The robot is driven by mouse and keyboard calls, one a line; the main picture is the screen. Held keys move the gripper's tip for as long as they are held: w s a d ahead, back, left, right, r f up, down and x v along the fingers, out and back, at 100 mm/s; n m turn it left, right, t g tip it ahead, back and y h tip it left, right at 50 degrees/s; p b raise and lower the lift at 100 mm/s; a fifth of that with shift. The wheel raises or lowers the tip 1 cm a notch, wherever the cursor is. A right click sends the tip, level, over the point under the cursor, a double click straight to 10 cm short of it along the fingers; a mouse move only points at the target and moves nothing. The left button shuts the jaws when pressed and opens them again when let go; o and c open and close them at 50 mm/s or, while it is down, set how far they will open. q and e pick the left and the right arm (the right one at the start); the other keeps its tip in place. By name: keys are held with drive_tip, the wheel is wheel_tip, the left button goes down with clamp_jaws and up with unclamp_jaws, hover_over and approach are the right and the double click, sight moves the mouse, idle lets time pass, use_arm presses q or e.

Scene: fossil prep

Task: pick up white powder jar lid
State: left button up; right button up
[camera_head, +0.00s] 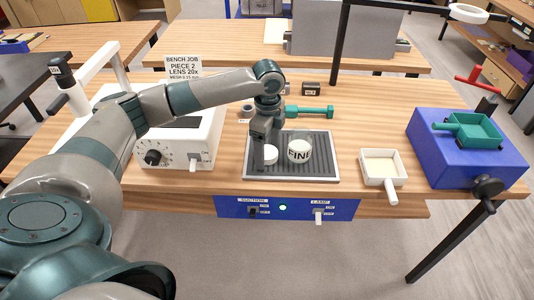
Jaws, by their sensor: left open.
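A white powder jar (299,152) with dark lettering that reads like "FIN" stands on a dark ribbed tray (318,174). A round white piece, which looks like the jar lid (271,156), is on the tray just left of the jar. My left gripper (263,157) points down over the tray and is open. Its fingers are at the left side of the lid and partly hide it. I cannot tell whether they touch it. My right gripper is not in view.
A white control box (180,150) with knobs stands left of the tray. A small white square pan (382,168) and a blue box (440,160) with a green scoop (475,131) are to the right. A green-handled tool (308,112) lies behind the tray.

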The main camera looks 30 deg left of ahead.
sight(270, 153)
use_arm(q)
drive_tip(key=c, duration=1.1)
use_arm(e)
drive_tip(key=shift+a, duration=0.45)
use_arm(q)
drive_tip(key=shift+r, duration=0.1)
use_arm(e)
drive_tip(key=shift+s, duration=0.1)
use_arm(q)
drive_tip(key=shift+r, duration=0.45)
drive_tip(key=r, duration=0.1)
drive_tip(key=r+b, duration=0.1)
drive_tip(key=r, duration=0.1)
drive_tip(key=shift+d+r+b, duration=0.1)
drive_tip(key=shift+d+b, duration=0.2)
drive_tip(key=shift+d, duration=0.05)
drive_tip(key=s+d+r+b, duration=0.2)
drive_tip(key=d+r, duration=0.4)
drive_tip(key=d, duration=0.4)
drive_tip(key=shift+s+d+r, duration=0.3)
drive_tip(key=shift+s+r, duration=0.1)
drive_tip(key=shift+s, duration=0.15)
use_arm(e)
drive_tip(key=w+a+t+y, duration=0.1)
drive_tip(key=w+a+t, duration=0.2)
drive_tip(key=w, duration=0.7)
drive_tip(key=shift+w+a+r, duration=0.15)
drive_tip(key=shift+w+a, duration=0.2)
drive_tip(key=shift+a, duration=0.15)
